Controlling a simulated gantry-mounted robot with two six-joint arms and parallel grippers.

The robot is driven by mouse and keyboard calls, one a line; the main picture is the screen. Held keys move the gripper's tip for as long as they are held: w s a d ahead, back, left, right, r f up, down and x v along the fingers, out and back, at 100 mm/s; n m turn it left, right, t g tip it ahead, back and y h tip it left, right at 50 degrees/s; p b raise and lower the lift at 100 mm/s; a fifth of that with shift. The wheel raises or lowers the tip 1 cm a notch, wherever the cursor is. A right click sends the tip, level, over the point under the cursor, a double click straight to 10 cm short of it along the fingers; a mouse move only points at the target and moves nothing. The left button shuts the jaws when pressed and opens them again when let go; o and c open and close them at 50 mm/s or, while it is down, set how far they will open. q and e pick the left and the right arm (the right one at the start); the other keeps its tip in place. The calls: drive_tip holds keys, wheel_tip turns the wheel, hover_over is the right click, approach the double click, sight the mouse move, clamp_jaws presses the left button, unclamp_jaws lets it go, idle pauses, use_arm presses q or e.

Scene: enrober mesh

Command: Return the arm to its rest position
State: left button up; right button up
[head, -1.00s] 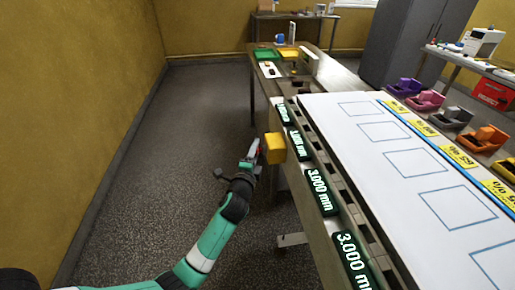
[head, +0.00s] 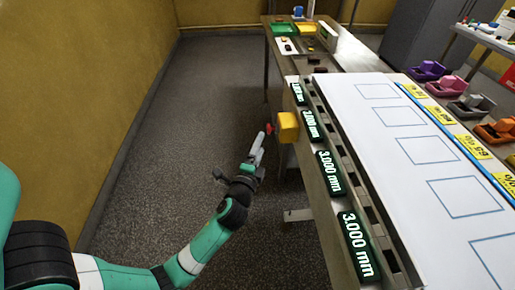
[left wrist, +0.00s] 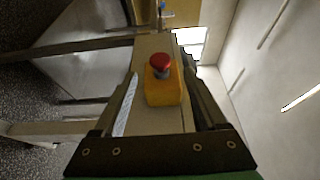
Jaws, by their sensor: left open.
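My left arm reaches in from the lower left in the head view. Its gripper (head: 260,145) is open and empty, just to the left of and slightly below a yellow box with a red button (head: 288,127). The box is on the near-left side of the long table, and its red button points toward the gripper. A small gap shows between fingertips and button. In the left wrist view the open fingers stand on either side of the picture of the yellow box (left wrist: 165,93), with the red button facing the camera. My right gripper is not in view.
The long table (head: 300,150) carries a white board with blue outlined squares (head: 400,115) and several green "3.000 mm" displays (head: 330,172). Coloured blocks in holders line its right side. Open grey floor (head: 190,130) lies left of the table, up to a yellow wall (head: 80,90).

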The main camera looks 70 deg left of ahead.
use_arm(q)
drive_tip(key=v, duration=0.2)
drive_tip(key=shift+s+d, duration=0.2)
idle(0.3)
